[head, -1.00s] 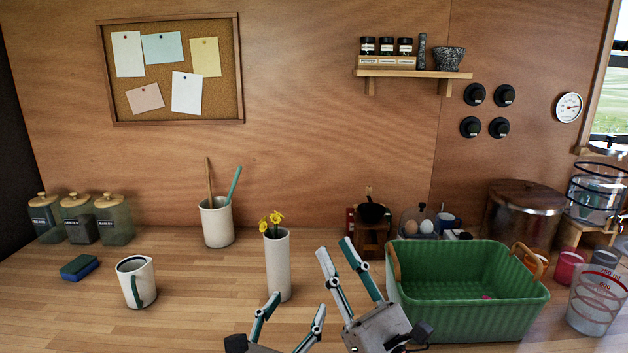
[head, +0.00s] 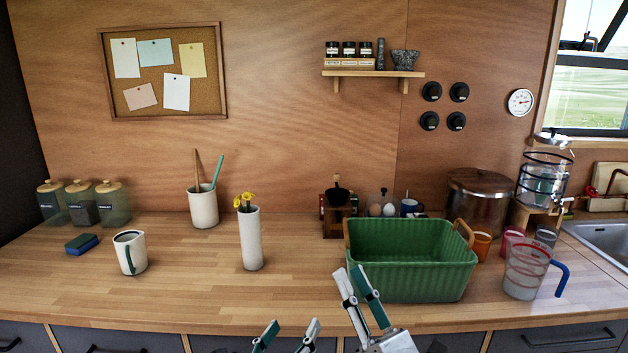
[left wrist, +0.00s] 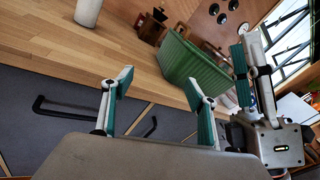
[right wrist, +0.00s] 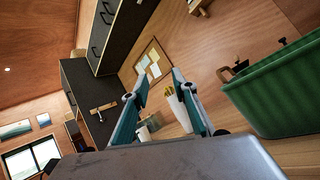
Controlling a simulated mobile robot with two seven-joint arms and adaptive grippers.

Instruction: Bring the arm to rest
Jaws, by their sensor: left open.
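My left gripper (head: 286,338) is at the bottom of the head view, in front of the counter's front edge. It is open and empty; its spread fingers (left wrist: 160,95) show in the left wrist view with nothing between them. My right gripper (head: 361,288) is to its right, raised in front of the green basket (head: 412,275). Its fingers (right wrist: 160,98) stand apart in the right wrist view, with no object held. The white vase with yellow flowers (head: 251,240) appears behind that gap, well away from the fingers. My right arm also shows at the right in the left wrist view.
The wooden counter (head: 190,290) is clear at its front left. A clear measuring jug (head: 524,275) is right of the basket, near the sink (head: 603,240).

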